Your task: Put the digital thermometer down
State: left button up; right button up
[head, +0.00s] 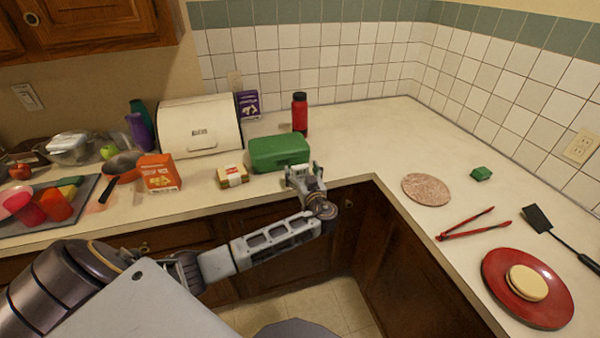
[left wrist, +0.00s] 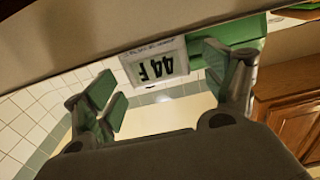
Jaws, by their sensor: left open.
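The digital thermometer (left wrist: 155,63) is a pale square with a dark-digit display reading 44 F, upside down in the left wrist view. It lies between and just beyond the tips of my left gripper (left wrist: 160,85). The fingers are spread, with a clear gap on the thermometer's left side; whether its right edge touches the other finger I cannot tell. In the head view my left gripper (head: 304,177) is at the counter's front edge, just in front of the green box; the thermometer is hard to make out there. My right gripper is not in view.
The green box (head: 279,153) stands right behind the left gripper. A small yellow-brown package (head: 232,176) and an orange box (head: 159,172) are to the left. A red bottle (head: 300,113) stands behind. The counter (head: 365,150) to the right is clear up to a round speckled trivet (head: 426,189).

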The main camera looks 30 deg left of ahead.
pick_arm(q)
jog(key=c, duration=1.2)
jog(key=shift+r, duration=0.15)
jog(key=shift+r+b, duration=0.55)
jog(key=shift+r, duration=4.35)
